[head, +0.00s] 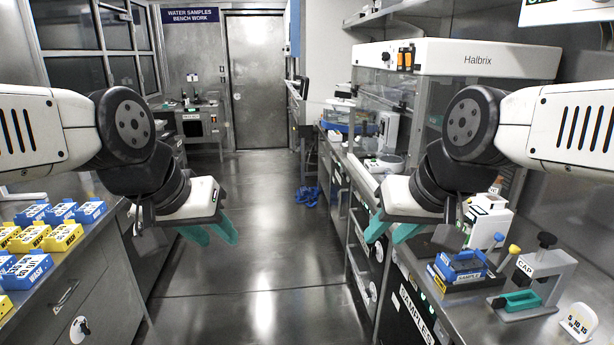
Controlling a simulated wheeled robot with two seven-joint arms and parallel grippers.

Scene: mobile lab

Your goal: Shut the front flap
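I cannot pick out the front flap with certainty. A white-topped cabinet marked Halbrix (470,58) stands on the right bench, with clear panels (388,92) below its top. My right arm hides part of its lower front. My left gripper (212,234) has teal fingers set apart, with nothing between them, and hangs over the aisle beside the left bench. My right gripper (392,231) also has its teal fingers apart and empty, near the front edge of the right bench. Neither gripper touches a flap that I can see.
The right bench (468,318) carries a blue sample rack (460,268), a white device (488,218), a CAP stand (540,270) and a number card (579,322). Yellow and blue boxes (62,236) fill the left bench. The aisle floor (265,210) is clear, apart from blue gloves (307,196).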

